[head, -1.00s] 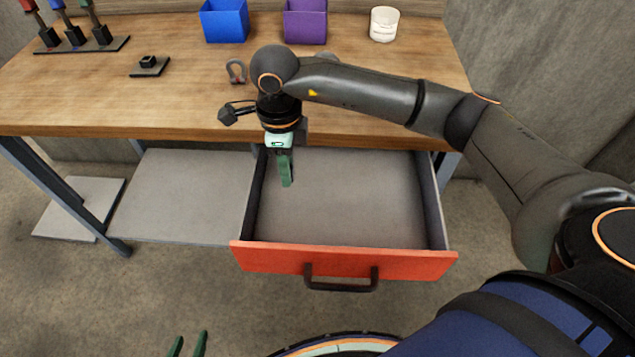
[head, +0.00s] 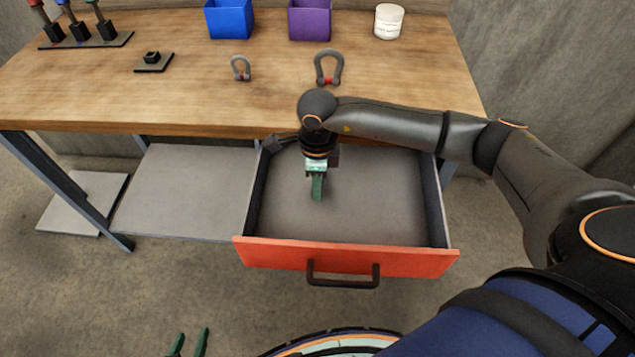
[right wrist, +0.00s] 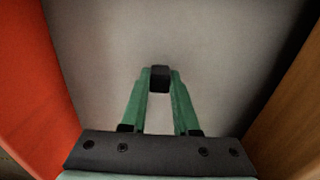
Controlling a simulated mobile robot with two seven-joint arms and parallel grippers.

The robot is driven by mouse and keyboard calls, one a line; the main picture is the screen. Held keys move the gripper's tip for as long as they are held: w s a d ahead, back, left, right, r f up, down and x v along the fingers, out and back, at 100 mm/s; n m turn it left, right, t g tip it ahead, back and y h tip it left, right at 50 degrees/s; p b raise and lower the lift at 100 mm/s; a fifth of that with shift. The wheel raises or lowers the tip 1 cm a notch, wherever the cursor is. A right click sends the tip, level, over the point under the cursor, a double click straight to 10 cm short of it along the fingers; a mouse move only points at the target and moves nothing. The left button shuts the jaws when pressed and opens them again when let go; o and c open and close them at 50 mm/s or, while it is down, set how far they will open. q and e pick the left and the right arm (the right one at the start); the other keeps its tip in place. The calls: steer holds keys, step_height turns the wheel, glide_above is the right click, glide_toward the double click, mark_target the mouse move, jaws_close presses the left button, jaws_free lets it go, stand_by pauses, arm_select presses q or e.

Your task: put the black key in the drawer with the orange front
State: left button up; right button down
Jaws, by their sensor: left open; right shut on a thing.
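The drawer with the orange front (head: 345,257) is pulled open below the table. My right gripper (head: 317,198) points down over the open drawer in the head view. In the right wrist view its green fingers (right wrist: 160,80) are shut on a small black piece, the black key (right wrist: 160,78), with the grey drawer floor behind it. The key is hidden by the fingers in the head view, and its full shape cannot be told. My left gripper (head: 188,344) shows only its two green fingertips at the bottom edge, apart and empty, in front of the drawer.
On the wooden table (head: 200,100) stand a blue bin (head: 229,19), a purple bin (head: 310,20), a white jar (head: 389,21), two shackles (head: 328,67) and (head: 240,68), a small black block on a base (head: 153,62) and a rack (head: 86,41). The drawer floor looks clear.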

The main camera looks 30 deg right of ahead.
steer(key=shift+f, duration=0.15)
steer(key=c, duration=0.7)
jaws_free()
steer(key=shift+o, duration=0.2)
step_height(320, 180, up, 12)
steer(key=shift+r, duration=0.2)
